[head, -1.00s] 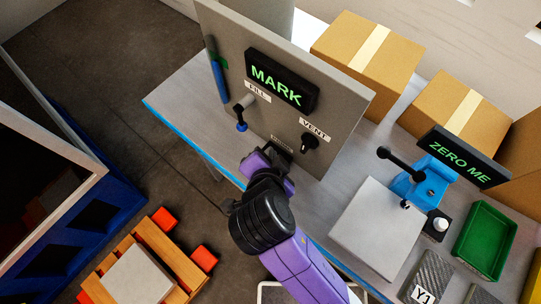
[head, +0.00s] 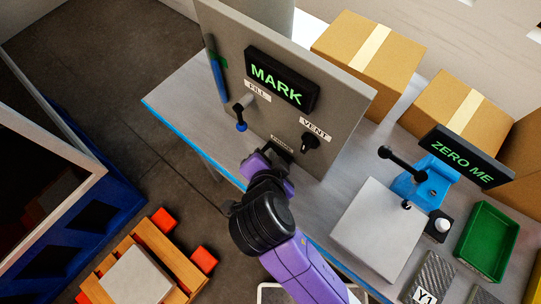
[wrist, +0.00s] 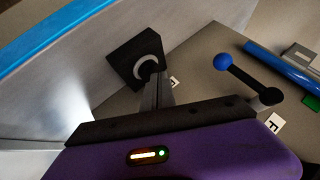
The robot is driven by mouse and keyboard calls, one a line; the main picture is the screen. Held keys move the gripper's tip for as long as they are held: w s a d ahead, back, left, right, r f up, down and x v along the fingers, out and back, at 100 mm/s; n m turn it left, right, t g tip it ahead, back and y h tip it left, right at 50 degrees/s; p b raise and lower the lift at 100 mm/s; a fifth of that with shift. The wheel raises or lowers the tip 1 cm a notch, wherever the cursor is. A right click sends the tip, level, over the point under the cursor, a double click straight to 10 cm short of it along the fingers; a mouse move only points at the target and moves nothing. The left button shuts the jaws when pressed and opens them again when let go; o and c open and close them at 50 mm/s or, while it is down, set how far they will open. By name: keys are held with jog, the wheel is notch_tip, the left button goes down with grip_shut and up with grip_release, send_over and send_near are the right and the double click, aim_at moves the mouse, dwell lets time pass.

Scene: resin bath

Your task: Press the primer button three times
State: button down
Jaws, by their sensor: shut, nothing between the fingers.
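The primer button's black housing (wrist: 124,60) with a pale ring (wrist: 149,62) shows in the wrist view, on the grey panel. My gripper (wrist: 152,82) is shut and empty, its fingertips overlapping the lower side of the ring. I cannot tell whether they touch the button, as its centre is hidden. In the head view my gripper (head: 277,157) is at the lower part of the upright panel (head: 345,120), just below a small label (head: 282,144) too small to read surely. The button is mostly hidden behind my gripper there.
The FILL lever with a blue knob (head: 241,126) is left of my gripper, and the black VENT knob (head: 309,142) is right. A MARK display (head: 281,80) sits above. Right on the bench are a pale plate (head: 376,228), a blue device (head: 425,182) and a green tray (head: 487,240).

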jog(key=shift+f, duration=0.3)
dwell(0.5)
jog(key=shift+r+p, duration=0.65)
jog(key=shift+r, duration=0.35)
notch_tip(320, 180, up, 5)
jog(key=p, duration=0.4)
dwell(2.4)
